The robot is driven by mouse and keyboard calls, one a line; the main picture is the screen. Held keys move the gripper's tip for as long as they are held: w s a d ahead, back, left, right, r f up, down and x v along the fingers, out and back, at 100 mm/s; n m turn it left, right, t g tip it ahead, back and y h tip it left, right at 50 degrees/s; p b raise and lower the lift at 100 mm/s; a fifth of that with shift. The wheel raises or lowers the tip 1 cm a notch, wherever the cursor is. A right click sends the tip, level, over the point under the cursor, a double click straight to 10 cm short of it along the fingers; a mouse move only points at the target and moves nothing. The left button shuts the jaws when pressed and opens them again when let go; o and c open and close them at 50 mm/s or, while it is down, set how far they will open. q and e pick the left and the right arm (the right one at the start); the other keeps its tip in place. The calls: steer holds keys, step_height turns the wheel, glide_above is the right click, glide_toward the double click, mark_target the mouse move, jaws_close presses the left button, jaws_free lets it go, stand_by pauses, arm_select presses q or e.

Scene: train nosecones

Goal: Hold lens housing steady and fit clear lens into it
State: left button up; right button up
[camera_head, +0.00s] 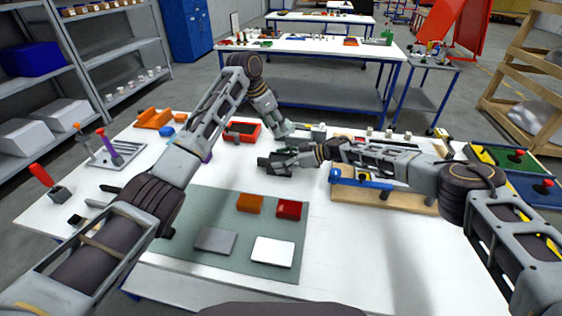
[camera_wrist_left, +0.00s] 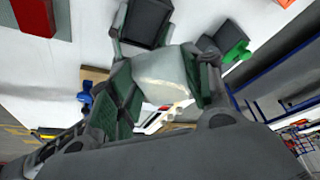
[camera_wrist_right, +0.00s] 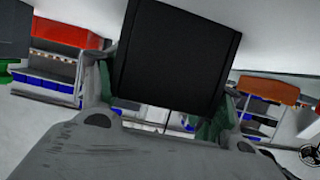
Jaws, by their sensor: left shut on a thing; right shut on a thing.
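My left gripper (camera_wrist_left: 163,62) is shut on a pale, see-through piece, the clear lens (camera_wrist_left: 160,74), between its green-padded fingers. In the head view the left gripper (camera_head: 296,129) hangs over the back middle of the table; the lens is too small there to make out clearly. My right gripper (camera_head: 288,159) is shut on a dark block, the lens housing (camera_wrist_right: 175,58), which fills the middle of the right wrist view. The right gripper is nearer the front than the left one. The two held pieces look apart. The housing's opening is not clear to see.
A green mat (camera_head: 200,207) carries an orange block (camera_head: 249,203), a red block (camera_head: 289,209), a grey plate (camera_head: 215,240) and a white plate (camera_head: 273,252). A red tray (camera_head: 243,132) lies behind. A wooden board with a blue clamp (camera_head: 360,182) is right. The front right table is clear.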

arm_select(q)
steer(key=shift+a+f+m+g, duration=0.3)
steer(key=shift+f+m, duration=0.2)
steer(key=shift+m, duration=0.2)
arm_select(e)
steer(key=shift+s+f, duration=0.1)
steer(key=shift+f, duration=0.15)
arm_select(q)
steer(key=shift+m, duration=0.4)
steer(key=shift+m+g+h, duration=0.15)
steer(key=shift+m+g, duration=0.5)
steer(key=shift+m, duration=0.85)
steer(key=shift+m+g+h, duration=0.15)
steer(key=shift+m+g, duration=0.5)
steer(key=shift+m, duration=0.85)
steer(key=shift+f, duration=0.1)
glide_above(278, 160)
steer(key=a, duration=0.2)
steer(key=shift+w+d+f, duration=0.1)
steer(key=shift+d+f, duration=0.05)
steer(key=shift+f, duration=2.3)
steer(key=shift+f, duration=2.5)
steer(key=shift+f, duration=0.2)
